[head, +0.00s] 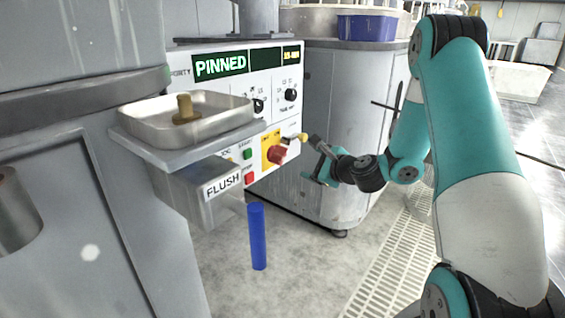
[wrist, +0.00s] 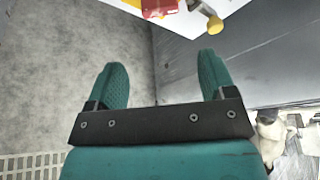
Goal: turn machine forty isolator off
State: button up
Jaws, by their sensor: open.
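A red rotary isolator knob (head: 277,154) sits on a yellow plate (head: 267,143) at the lower right of the white control panel (head: 222,95). In the wrist view the red knob (wrist: 158,8) is cut off at the top edge. A yellow-tipped lever (head: 301,137) sticks out just right of it, and its yellow tip (wrist: 215,25) also shows in the wrist view. My gripper (head: 318,167) is open and empty, to the right of the knob and apart from it. In the wrist view its two teal fingers (wrist: 161,68) point toward the panel.
Left of the knob are a green button (head: 247,154) and a red button (head: 249,178). A metal tray (head: 187,118) on a bracket and a FLUSH box (head: 205,190) stick out at the left, with a blue tube (head: 257,236) below. A grey cabinet (head: 340,110) stands behind my gripper.

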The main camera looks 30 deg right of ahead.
aim_at(284, 157)
jog(key=b+x, duration=0.1)
jog(key=x, duration=1.4)
jog(key=shift+w+a+b, duration=0.1)
jog(key=shift+w+b, duration=0.1)
jog(key=shift+b, duration=0.2)
jog(key=c, duration=0.7)
